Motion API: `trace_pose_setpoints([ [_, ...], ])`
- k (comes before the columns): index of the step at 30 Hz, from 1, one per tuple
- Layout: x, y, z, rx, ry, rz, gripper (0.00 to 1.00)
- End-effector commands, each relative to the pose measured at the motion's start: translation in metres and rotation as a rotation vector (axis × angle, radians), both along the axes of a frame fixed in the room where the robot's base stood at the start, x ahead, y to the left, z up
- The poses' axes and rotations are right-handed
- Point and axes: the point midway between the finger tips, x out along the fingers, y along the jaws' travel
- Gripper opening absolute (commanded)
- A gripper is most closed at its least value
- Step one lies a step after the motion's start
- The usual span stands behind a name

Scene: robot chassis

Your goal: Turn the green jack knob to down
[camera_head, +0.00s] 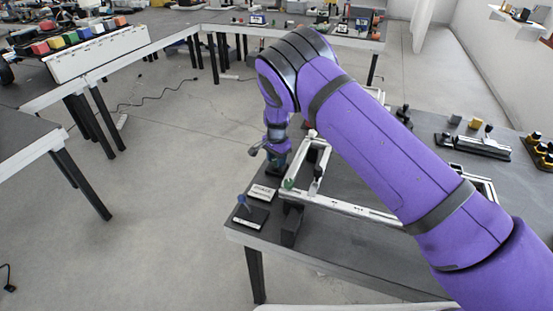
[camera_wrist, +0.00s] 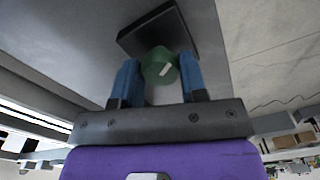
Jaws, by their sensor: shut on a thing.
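The green knob (camera_wrist: 160,66) sits between the two blue fingers of my gripper (camera_wrist: 158,72) in the wrist view. A dark square block (camera_wrist: 158,30) lies just behind the knob. In the head view my gripper (camera_head: 277,162) points down at the left edge of the dark table, and my arm hides part of the space behind it. The knob it holds cannot be made out there.
A white metal frame (camera_head: 350,209) lies on the dark table (camera_head: 360,248), close to my gripper. A small base with a blue knob (camera_head: 243,202) and a white-topped block (camera_head: 262,192) stand near the table's left corner. Open floor (camera_head: 170,190) lies to the left.

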Motion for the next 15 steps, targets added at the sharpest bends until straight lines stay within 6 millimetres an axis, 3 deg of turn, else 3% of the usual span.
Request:
trace_pose_setpoints([
  [15,0.0004,-0.0007,0.0008,0.002,0.000,0.378,0.16],
])
